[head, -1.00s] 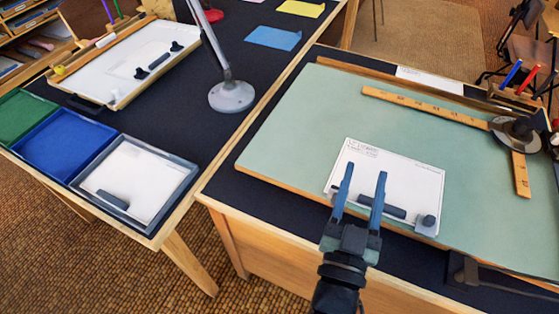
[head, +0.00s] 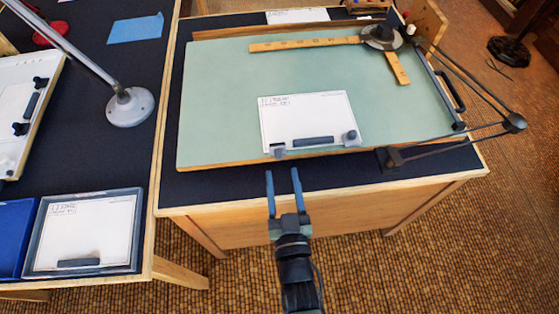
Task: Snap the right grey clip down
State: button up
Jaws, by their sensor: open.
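A white sheet (head: 308,112) lies on the pale green drafting board (head: 220,100), near its front edge. The right grey clip (head: 352,138) is at the sheet's lower right corner, with a darker rounded top. Another grey clip (head: 278,152) is at the lower left corner. A dark bar (head: 313,141) lies along the sheet's lower edge between them. My gripper (head: 284,173) is open and empty, its two blue fingers pointing toward the board. In the picture it is just below the left clip and left of the right clip. Its height above the desk is hard to tell.
A wooden T-square (head: 305,44) with a dark round head (head: 382,36) lies at the board's back. A jointed black arm (head: 450,150) stands at the right. A lamp base (head: 130,106) and a grey tray (head: 137,230) are on the left desk.

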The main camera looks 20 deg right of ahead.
aim_at(279, 159)
jog(key=shift+x, duration=2.15)
grip_shut()
